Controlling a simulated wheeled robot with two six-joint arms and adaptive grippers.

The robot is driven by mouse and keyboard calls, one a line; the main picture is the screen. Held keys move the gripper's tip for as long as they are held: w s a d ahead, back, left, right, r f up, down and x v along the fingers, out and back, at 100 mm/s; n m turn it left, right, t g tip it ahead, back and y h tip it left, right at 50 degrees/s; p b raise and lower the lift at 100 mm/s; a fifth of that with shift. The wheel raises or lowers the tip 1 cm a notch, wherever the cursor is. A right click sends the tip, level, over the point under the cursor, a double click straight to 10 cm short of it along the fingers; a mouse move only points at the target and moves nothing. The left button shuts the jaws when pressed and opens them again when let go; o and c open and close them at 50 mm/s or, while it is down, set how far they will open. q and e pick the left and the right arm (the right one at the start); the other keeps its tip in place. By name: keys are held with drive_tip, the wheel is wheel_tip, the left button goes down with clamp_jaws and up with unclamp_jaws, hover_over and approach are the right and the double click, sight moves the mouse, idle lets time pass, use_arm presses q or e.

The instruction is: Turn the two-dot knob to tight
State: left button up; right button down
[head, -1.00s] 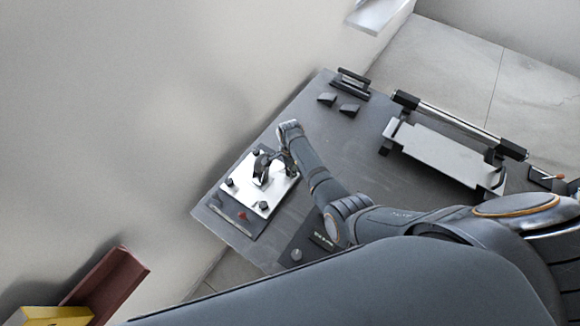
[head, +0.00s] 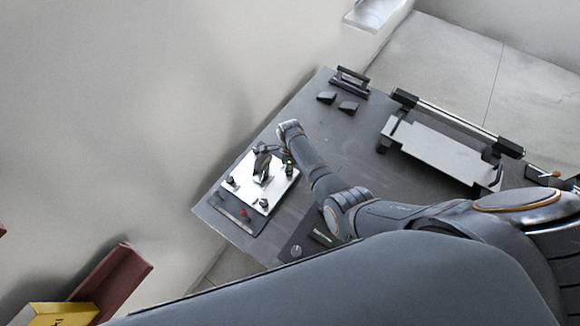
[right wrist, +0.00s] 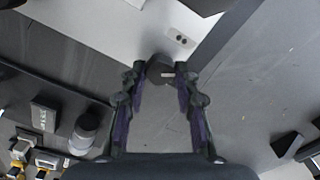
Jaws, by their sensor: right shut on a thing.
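The two-dot knob (right wrist: 158,68) is a dark round knob at the edge of the white plate, beside a label with two dots (right wrist: 180,38). A short pale line on its top points right in the right wrist view. My right gripper (right wrist: 162,76) has a finger on each side of the knob and is shut on it. In the head view my right gripper (head: 264,164) is over the white plate (head: 248,187) and hides part of it. A small green light (head: 288,162) shows beside it. My left gripper is not in view.
Other dark knobs (head: 263,203) stand at the plate's corners. A red part (head: 243,212) lies along the dark panel's front. A pale tray with a bar (head: 440,152) and small black wedges (head: 348,107) are farther right. The grey board between is clear.

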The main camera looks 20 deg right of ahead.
drive_tip(key=shift+d, duration=0.1)
drive_tip(key=c, duration=1)
unclamp_jaws()
wheel_tip(320, 180, up, 12)
